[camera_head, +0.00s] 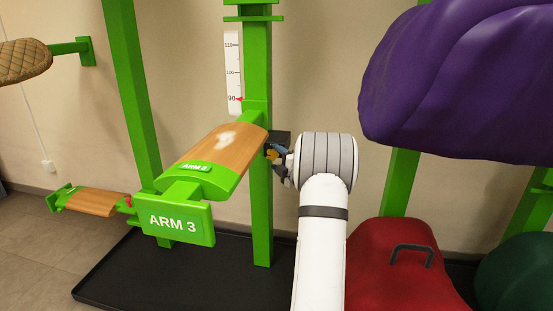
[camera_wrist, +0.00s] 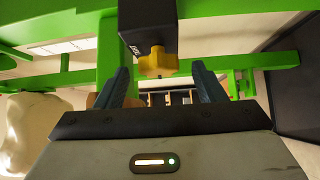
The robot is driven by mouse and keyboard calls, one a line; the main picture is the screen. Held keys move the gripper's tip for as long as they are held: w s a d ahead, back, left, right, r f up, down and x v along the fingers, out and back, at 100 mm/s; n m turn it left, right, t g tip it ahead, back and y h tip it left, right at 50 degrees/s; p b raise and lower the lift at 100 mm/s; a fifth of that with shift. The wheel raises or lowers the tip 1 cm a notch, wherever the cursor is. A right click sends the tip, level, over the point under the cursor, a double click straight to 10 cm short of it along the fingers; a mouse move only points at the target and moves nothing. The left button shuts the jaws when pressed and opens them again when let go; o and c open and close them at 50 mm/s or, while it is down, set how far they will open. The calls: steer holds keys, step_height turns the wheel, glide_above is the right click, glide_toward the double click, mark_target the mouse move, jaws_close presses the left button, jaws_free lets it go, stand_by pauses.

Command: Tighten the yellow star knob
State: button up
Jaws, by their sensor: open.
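The yellow star knob (camera_wrist: 157,63) sits on the end of a black block (camera_wrist: 147,25) in the wrist view. In the head view a small part of the knob (camera_head: 271,154) shows beside the green post, at the right end of the wooden arm marked ARM 3 (camera_head: 215,150). My gripper (camera_wrist: 160,72) is open, its two dark fingers standing on either side of the knob, with gaps visible on both sides in the picture. How deep the knob sits between the fingers I cannot tell. In the head view my gripper (camera_head: 281,161) is partly hidden by my wrist.
A green post (camera_head: 256,200) with a scale strip (camera_head: 233,73) stands behind; the red pointer is near 90. A purple covered saddle (camera_head: 460,80) hangs at the upper right. A red case (camera_head: 395,265) is below it. A black tray (camera_head: 130,275) lies under the post.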

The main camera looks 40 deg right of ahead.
steer(key=shift+w+d+r, duration=0.1)
steer(key=shift+w+d, duration=0.1)
steer(key=shift+w, duration=0.75)
steer(key=shift+c, duration=0.2)
steer(key=c, duration=0.9)
